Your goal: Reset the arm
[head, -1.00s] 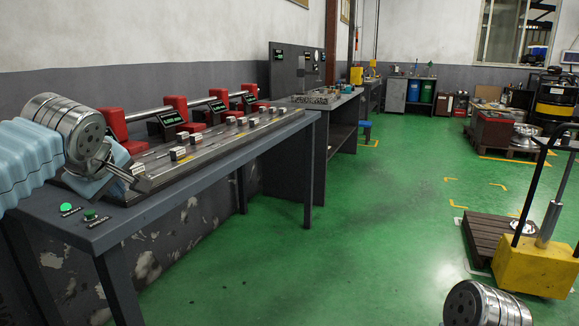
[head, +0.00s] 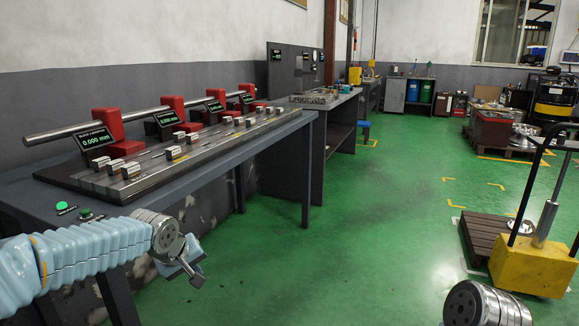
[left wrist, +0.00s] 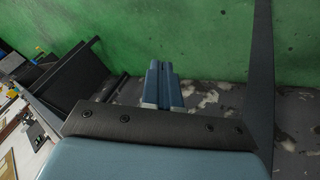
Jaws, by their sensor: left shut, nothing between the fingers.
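My left arm comes in from the left in the head view, in a light blue ribbed sleeve. Its gripper (head: 193,272) hangs in front of the bench's near edge, below the bench top and clear of it. The fingers are together with nothing between them. In the left wrist view the blue fingers (left wrist: 162,88) lie side by side over the floor. My right gripper is not in view; only a metal wrist joint of mine shows at the bottom right of the head view.
A grey bench (head: 245,143) carries a hydraulic fixture (head: 160,158) with red clamps (head: 108,125), a long bar and small displays. Two green buttons (head: 86,213) sit near its front. A yellow pallet jack (head: 527,268) stands at right. The green floor (head: 350,220) between is open.

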